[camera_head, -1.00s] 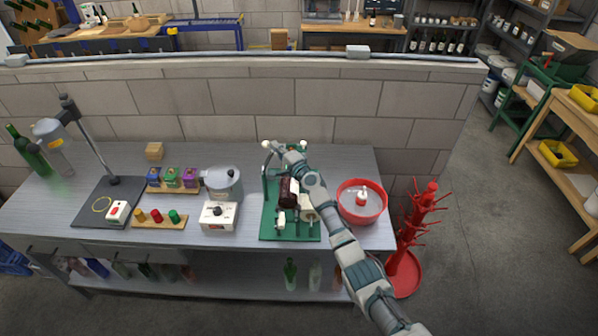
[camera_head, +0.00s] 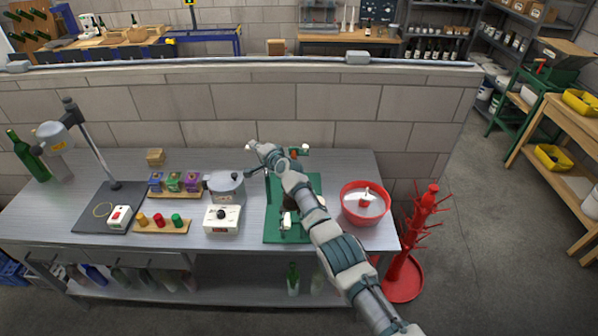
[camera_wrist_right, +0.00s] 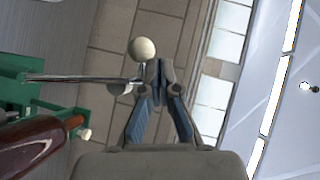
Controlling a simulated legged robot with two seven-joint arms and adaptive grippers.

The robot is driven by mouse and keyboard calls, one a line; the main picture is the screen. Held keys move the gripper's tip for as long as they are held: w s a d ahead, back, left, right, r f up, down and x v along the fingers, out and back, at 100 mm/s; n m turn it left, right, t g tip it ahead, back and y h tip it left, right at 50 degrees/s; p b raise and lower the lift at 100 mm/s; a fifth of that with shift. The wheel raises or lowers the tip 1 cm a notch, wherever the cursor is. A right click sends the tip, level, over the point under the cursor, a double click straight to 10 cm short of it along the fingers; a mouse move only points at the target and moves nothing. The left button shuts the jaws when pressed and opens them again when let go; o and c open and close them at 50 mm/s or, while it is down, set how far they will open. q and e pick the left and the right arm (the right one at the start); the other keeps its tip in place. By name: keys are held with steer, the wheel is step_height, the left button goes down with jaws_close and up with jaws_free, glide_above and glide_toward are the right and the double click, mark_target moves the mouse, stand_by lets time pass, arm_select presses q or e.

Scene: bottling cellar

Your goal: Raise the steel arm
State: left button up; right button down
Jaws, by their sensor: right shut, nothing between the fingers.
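The steel arm (camera_wrist_right: 85,79) shows in the right wrist view as a thin bar running from the green stand (camera_wrist_right: 18,90) towards my right gripper (camera_wrist_right: 158,66). A cream ball (camera_wrist_right: 142,50) sits beside the fingertips. The fingers are together and empty, close against the bar's end; I cannot tell whether they touch it. In the head view my right gripper (camera_head: 257,149) is above the left back side of the green stand (camera_head: 274,225). My forearm hides much of the stand and the steel arm there. My left gripper is out of view.
A red bottle tree (camera_head: 408,240) stands on the floor beyond the bench. A block wall rises behind.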

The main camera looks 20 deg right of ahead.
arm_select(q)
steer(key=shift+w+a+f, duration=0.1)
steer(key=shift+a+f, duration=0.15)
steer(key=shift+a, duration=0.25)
arm_select(e)
steer(key=shift+a, duration=0.4)
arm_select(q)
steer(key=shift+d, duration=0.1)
arm_select(e)
steer(key=shift+d, duration=0.1)
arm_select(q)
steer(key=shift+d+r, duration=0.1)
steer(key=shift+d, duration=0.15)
